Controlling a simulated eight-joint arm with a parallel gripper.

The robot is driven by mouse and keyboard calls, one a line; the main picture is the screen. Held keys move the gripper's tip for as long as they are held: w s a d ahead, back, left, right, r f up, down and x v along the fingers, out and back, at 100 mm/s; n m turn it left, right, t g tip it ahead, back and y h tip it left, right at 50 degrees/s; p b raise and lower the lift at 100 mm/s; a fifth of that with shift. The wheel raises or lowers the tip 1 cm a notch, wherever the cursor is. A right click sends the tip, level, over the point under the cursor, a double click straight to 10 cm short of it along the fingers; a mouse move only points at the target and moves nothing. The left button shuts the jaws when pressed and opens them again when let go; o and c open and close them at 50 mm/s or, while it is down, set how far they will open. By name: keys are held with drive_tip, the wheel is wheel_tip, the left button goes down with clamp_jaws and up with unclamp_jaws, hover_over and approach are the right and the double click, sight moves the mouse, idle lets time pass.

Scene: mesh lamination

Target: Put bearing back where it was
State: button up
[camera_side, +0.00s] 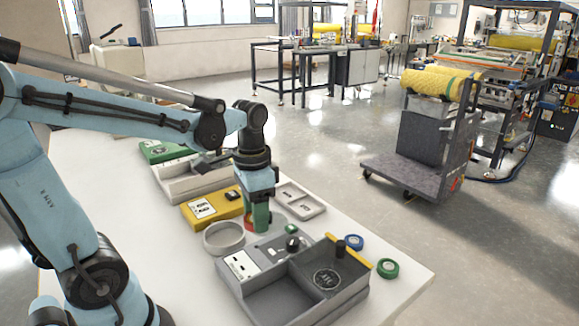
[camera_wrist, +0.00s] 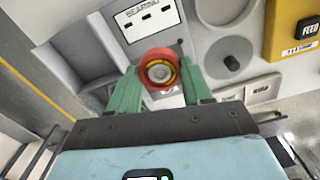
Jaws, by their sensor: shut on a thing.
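The bearing (camera_wrist: 158,70) is a red-orange ring with a pale metal centre in the wrist view. My gripper (camera_wrist: 158,82) has its two green fingers shut on it, one on each side. In the side view my gripper (camera_side: 259,220) points down over the table, and part of the red ring (camera_side: 248,222) shows beside its fingers. A grey divided tray (camera_side: 262,310) stands in front of it. A white label plate (camera_wrist: 148,18) that appears to read "BEARING" lies beyond the fingers in the wrist view. I cannot tell the gap between bearing and surface.
A round grey dish (camera_side: 224,238) is just left of my gripper. A yellow box (camera_side: 212,206) and a shallow grey tray (camera_side: 303,203) lie behind. Blue tape (camera_side: 354,242) and green tape (camera_side: 388,268) sit at right. The table's front right is clear.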

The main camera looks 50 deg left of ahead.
drive_tip(key=w+d+f, duration=0.1)
drive_tip(key=w+d, duration=0.3)
drive_tip(key=w, duration=0.5)
drive_tip(key=w+d, duration=0.5)
drive_tip(key=w, duration=0.4)
hover_over(328, 227)
wheel_tip(328, 227, down, 7)
drive_tip(key=shift+r, duration=0.15)
drive_tip(key=shift+f, duration=2.05)
drive_tip(key=shift+f, duration=0.1)
drive_tip(key=o, duration=1.1)
